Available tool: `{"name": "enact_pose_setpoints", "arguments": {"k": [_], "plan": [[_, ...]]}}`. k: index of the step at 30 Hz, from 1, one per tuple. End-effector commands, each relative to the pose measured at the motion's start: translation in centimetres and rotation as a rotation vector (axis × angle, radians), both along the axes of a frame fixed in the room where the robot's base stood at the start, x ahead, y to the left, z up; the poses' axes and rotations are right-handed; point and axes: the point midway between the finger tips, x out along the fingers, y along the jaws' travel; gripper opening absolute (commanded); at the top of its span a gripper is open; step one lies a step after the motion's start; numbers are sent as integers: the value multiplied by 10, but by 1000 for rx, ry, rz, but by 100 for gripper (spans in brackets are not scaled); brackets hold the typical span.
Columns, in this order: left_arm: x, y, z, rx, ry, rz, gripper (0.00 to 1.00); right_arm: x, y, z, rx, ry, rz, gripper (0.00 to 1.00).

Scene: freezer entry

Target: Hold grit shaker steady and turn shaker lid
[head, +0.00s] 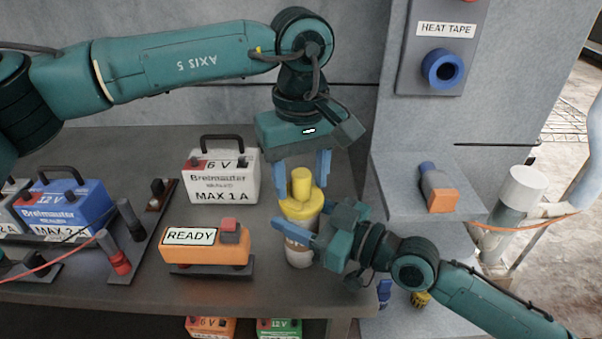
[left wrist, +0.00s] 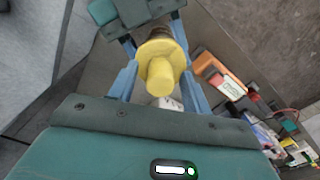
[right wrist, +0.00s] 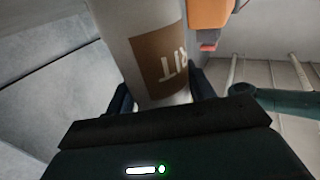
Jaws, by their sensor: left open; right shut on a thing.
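The grit shaker (head: 299,254) stands upright near the right end of the grey bench, a pale cylinder with a brown label. Its yellow lid (head: 301,199) has a raised knob on top; the lid also shows in the left wrist view (left wrist: 160,70). My left gripper (head: 304,185) points down from above with its blue fingers apart on either side of the knob, not closed on it. My right gripper (head: 300,235) comes in from the right and is shut on the shaker body. The right wrist view shows the body (right wrist: 155,45) between its fingers.
An orange READY box (head: 205,250) sits left of the shaker, with a white 6 V battery (head: 222,178) behind it. A blue 12 V battery (head: 68,207) stands further left. A grey ledge (head: 400,175) lies to the right, below a HEAT TAPE panel (head: 410,60).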

Motion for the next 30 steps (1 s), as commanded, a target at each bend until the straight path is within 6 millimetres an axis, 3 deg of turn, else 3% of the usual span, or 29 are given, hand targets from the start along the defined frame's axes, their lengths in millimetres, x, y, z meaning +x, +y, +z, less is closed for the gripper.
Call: {"name": "enact_pose_setpoints", "arguments": {"k": [5, 21, 30], "plan": [[0, 0, 0, 0, 0, 0, 49, 0, 0, 0, -1, 1, 0, 13], [0, 0, 0, 0, 0, 0, 4, 0, 0, 0, -1, 1, 1, 13], [0, 0, 0, 0, 1, 36, 4, 0, 0, 0, 0, 1, 0, 13]]}}
